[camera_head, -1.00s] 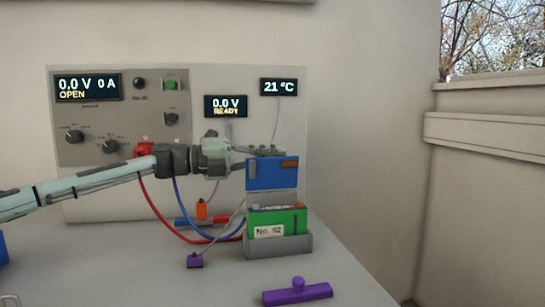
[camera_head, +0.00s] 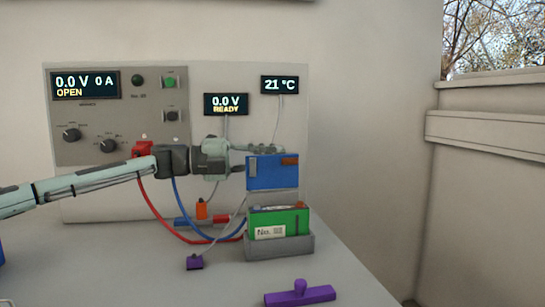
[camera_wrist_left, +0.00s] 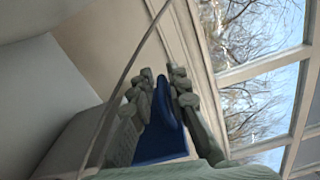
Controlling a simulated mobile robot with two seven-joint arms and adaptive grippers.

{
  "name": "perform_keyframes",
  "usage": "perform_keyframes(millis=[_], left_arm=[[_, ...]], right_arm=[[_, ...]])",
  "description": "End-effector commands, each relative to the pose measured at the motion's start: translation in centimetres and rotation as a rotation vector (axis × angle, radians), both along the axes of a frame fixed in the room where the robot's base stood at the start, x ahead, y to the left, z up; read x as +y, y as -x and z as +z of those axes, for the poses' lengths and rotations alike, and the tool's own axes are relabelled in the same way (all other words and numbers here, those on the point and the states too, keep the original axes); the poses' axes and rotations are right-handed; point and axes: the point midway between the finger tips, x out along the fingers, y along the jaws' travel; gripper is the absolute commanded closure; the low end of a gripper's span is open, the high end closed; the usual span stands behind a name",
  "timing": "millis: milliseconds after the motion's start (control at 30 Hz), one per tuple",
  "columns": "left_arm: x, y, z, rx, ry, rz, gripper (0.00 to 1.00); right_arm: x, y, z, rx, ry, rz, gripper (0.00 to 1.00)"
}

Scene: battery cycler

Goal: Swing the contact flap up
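The contact flap (camera_head: 265,173) is a blue plate with a brown patch. It stands up above the green battery (camera_head: 293,221) in its grey cradle (camera_head: 280,251). My left gripper (camera_head: 262,149) reaches in from the left at the flap's upper edge. In the left wrist view, its fingertips (camera_wrist_left: 162,76) lie close together on both sides of a rounded blue part (camera_wrist_left: 164,102) of the flap and look shut on it. The finger contact is partly hidden in the head view. My right gripper is out of view.
The cycler panel (camera_head: 120,120) with knobs and displays stands behind. Red (camera_head: 165,221) and blue cables hang under my left arm. A small purple piece (camera_head: 195,263) and a purple T-shaped piece (camera_head: 300,294) lie in front. The table's front right is otherwise clear.

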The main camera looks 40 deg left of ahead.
Motion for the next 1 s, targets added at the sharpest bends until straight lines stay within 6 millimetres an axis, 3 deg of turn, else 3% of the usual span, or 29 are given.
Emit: perform_keyframes(millis=[67,433,1000], left_arm=[[-0.1,0.0,0.0,0.001,0.001,-0.001,0.71],[-0.2,0.1,0.5,-0.003,0.003,-0.006,0.71],[-0.1,0.1,7.8,-0.011,0.003,-0.003,0.71]], right_arm=[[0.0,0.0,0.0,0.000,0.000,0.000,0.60],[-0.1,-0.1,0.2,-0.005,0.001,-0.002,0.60],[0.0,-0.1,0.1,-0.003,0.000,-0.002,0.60]])
